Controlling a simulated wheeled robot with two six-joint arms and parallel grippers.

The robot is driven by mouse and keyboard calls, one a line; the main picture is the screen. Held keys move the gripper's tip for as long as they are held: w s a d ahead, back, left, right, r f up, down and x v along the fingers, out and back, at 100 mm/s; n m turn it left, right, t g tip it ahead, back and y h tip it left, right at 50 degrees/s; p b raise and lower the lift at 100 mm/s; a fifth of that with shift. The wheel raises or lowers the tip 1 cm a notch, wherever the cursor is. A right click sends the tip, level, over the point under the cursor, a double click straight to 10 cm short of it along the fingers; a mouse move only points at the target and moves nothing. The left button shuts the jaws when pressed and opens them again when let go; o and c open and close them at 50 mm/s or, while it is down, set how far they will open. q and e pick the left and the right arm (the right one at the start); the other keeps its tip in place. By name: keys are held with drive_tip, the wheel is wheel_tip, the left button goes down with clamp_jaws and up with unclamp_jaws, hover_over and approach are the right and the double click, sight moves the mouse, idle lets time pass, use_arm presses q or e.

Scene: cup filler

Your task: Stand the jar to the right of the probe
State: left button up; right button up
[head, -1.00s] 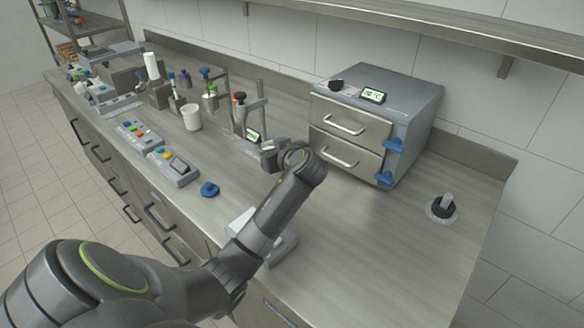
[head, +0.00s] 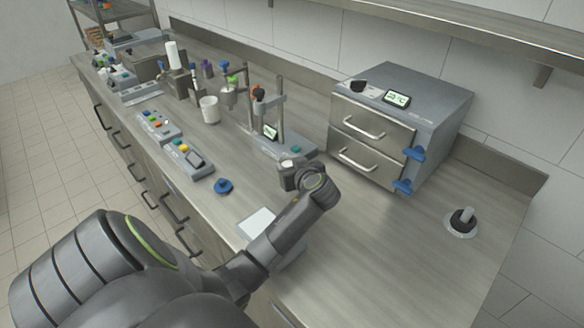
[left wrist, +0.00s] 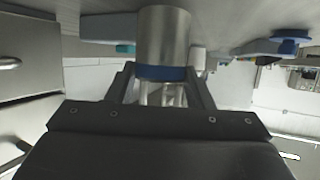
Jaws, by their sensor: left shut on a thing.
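My left gripper (head: 292,178) is low over the bench in the head view, just in front of a stand with a small lit display. In the left wrist view, the fingers (left wrist: 163,92) are shut on a silver cylinder with a blue band, seemingly the jar (left wrist: 164,38). The view is upside down, with the bench at the top. A stand with posts and an orange-topped part, likely the probe (head: 258,96), rises behind the gripper. My right gripper is not in view.
A steel two-drawer unit (head: 372,135) with blue latches stands right of the gripper. A blue knob-like piece (head: 223,186) lies to the left. A white cup (head: 209,109) stands farther back. A dark fixture (head: 462,220) sits far right. The bench between is clear.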

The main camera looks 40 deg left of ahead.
use_arm(q)
drive_tip(key=shift+f, duration=0.55)
drive_tip(key=o, duration=1.1)
drive_tip(key=shift+c, duration=0.2)
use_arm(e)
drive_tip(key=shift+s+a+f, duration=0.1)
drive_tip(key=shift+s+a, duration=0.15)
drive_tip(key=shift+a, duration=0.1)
use_arm(q)
drive_tip(key=shift+r, duration=0.1)
